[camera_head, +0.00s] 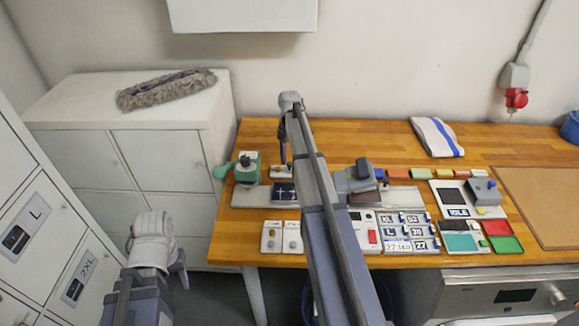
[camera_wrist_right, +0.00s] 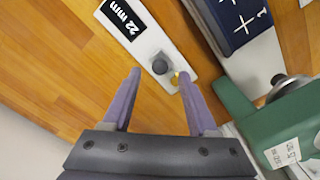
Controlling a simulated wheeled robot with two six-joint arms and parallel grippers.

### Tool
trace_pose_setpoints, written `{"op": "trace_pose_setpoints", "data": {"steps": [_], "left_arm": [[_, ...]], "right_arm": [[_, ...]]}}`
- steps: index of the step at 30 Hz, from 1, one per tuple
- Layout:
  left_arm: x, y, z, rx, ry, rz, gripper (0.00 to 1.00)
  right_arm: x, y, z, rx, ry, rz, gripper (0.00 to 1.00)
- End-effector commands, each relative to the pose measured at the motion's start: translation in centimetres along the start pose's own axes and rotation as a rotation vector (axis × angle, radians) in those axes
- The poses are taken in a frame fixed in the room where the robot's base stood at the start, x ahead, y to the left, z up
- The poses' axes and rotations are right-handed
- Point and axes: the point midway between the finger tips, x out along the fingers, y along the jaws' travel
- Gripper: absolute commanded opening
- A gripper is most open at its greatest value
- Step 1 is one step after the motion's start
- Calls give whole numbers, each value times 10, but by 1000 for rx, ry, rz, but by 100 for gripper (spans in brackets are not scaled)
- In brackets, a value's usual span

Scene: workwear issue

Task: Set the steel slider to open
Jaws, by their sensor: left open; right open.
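I cannot tell whether this knob is the steel slider. My right gripper (camera_wrist_right: 159,74) is open, its fingertips apart on either side of the knob; whether they touch it is unclear. A small brass-coloured spot (camera_wrist_right: 175,78) shows beside the right-hand finger. My left gripper (camera_head: 160,268) is open and empty at the lower left, away from the table.
A green device (camera_head: 247,167) stands left of the plate, and a navy block (camera_head: 284,193) lies in front. Two white plates with knobs (camera_head: 271,240) and several labelled tiles lie along the front. Grey lockers (camera_head: 75,160) stand left. Bare wooden tabletop (camera_head: 370,135) shows at the back.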

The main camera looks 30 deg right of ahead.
Motion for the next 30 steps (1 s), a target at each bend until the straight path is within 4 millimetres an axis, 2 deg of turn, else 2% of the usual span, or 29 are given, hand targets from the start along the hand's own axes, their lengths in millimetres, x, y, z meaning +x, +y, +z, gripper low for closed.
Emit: {"op": "trace_pose_setpoints", "data": {"steps": [1, 6, 17, 30], "left_arm": [[14, 1, -1, 0, 0, 0, 50], [29, 3, -2, -1, 0, 0, 50], [30, 3, -2, -1, 0, 0, 50], [30, 3, -2, -1, 0, 0, 50]], "right_arm": [[14, 0, 0, 0, 0, 0, 59], [29, 0, 0, 0, 0, 0, 59], [30, 0, 0, 0, 0, 0, 59], [30, 0, 0, 0, 0, 0, 11]]}}
